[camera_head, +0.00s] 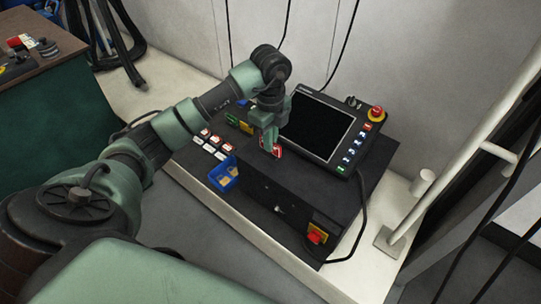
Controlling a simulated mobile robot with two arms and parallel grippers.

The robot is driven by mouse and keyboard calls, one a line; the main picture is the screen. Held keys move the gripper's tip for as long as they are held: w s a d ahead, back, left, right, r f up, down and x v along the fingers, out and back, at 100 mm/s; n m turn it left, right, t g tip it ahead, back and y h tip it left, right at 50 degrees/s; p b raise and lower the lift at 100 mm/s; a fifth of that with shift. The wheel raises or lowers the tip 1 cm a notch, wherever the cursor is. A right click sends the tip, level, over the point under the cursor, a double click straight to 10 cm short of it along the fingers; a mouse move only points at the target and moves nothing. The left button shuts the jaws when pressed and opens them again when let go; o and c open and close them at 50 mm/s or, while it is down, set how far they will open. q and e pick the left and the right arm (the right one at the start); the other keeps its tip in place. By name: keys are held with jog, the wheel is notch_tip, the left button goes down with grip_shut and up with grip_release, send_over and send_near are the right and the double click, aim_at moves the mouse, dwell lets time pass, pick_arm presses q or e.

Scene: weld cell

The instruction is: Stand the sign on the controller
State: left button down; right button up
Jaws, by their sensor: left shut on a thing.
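The controller (222,176) is a wide black box on a pale ledge against the wall. The sign (277,151) is a small red and white piece at my left gripper (268,139), which is shut on it. The gripper points down over the middle of the controller's top, just left of the screen unit. The gripper hides part of the sign. I cannot tell whether the sign's lower edge touches the controller. My right gripper is out of view.
A screen unit (318,128) with a red knob leans at the back of the controller. A white pipe rail (470,155) stands at right, and cables hang behind.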

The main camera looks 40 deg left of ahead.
pick_arm(q)
notch_tip(320, 180, down, 5)
jog(key=shift+f+b, duration=0.1)
jog(key=shift+b, duration=0.4)
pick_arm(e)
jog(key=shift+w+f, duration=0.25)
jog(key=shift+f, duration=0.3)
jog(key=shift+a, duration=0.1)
pick_arm(q)
jog(key=c, duration=1.6)
grip_release()
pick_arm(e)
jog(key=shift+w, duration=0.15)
